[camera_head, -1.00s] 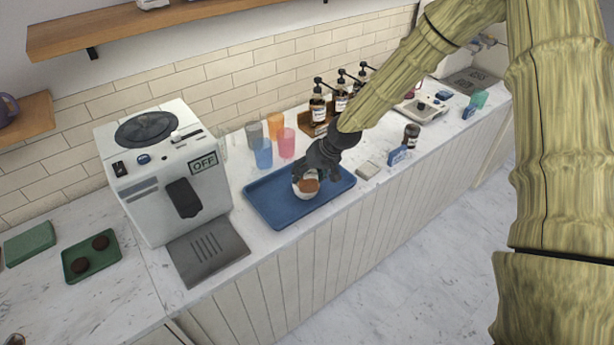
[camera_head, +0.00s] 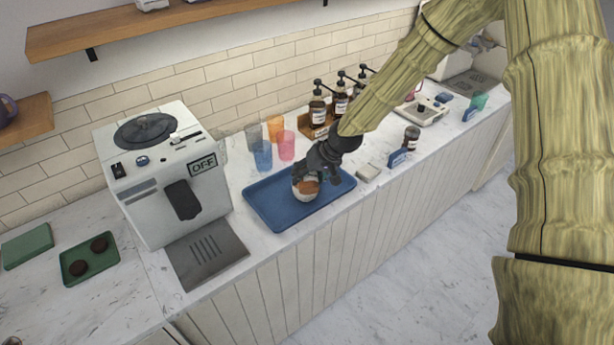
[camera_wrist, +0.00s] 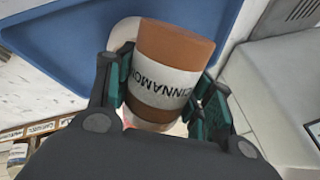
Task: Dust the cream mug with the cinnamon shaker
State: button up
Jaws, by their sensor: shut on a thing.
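My gripper (camera_head: 319,172) is shut on the cinnamon shaker (camera_head: 309,186), low over the blue tray (camera_head: 267,203). In the wrist view the shaker (camera_wrist: 168,72) is brown with a white band lettered CINNAMON, held between both fingers (camera_wrist: 160,95). The cream mug (camera_head: 303,197) is on the tray, just below and behind the shaker. Part of its pale rim shows behind the shaker in the wrist view (camera_wrist: 121,34). The shaker hides most of the mug's opening, so I cannot tell whether they touch or whether any powder is falling.
A white coffee machine (camera_head: 165,165) marked OFF stands left of the tray. Coloured cups (camera_head: 286,146) and pump bottles (camera_head: 318,112) stand behind it. A small dark jar (camera_head: 411,137) is to the right. A green tray (camera_head: 75,273) with two dark pucks lies at far left.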

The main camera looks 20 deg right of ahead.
jog(key=shift+w+r+n+t+b, duration=0.25)
jog(key=shift+t+b, duration=0.75)
jog(key=shift+b, duration=1.1)
jog(key=shift+w+r+n+t+b, duration=0.1)
jog(key=shift+r+n+t+b, duration=0.2)
jog(key=shift+t+b, duration=1.25)
dwell(1.3)
